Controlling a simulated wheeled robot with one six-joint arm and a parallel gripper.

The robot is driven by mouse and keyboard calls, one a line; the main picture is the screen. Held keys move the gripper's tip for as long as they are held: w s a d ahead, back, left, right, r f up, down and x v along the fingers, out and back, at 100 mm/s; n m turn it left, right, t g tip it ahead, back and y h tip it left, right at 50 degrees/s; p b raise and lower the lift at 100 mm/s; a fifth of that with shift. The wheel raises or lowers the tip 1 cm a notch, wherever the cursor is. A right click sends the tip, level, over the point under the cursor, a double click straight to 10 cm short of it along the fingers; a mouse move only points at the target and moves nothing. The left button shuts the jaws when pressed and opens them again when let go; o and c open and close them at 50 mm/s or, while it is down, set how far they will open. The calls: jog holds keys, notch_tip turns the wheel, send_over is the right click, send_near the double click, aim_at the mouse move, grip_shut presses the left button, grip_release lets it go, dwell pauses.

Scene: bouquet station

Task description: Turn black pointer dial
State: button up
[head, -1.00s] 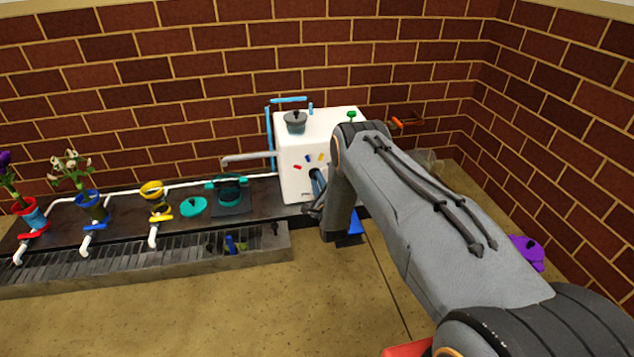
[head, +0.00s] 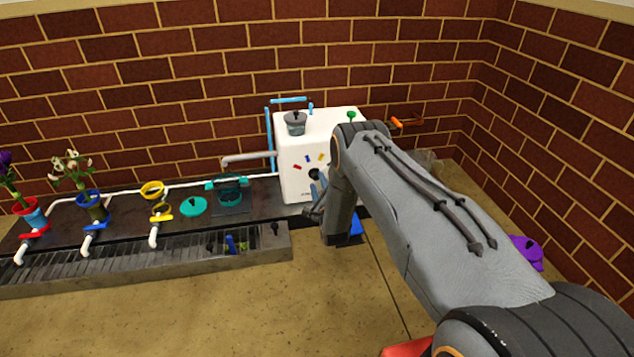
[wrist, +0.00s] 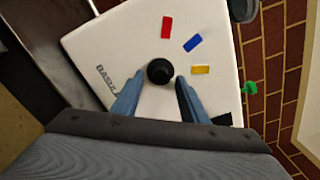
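The black dial (head: 313,174) is on the front face of the white box (head: 293,183). It also shows in the wrist view (wrist: 159,72) as a round black knob; I cannot make out its pointer direction. Red (wrist: 166,27), blue (wrist: 192,42) and yellow (wrist: 201,70) marks arc around one side of it. My gripper (wrist: 157,88) is open, with its two blue fingers apart and their tips just short of the dial, one toward each side. No contact is visible. In the head view the gripper is mostly hidden by my arm.
A grey lidded pot (head: 295,123) and a green knob (head: 351,115) are on top of the box. A grey spout (head: 246,158) extends left toward a teal holder (head: 228,188). Coloured vases stand along the dark counter at left. A purple object (head: 527,253) lies at right.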

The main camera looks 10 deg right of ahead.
jog(key=s+p, duration=0.2)
jog(key=s, duration=0.4)
jog(key=shift+s, duration=0.25)
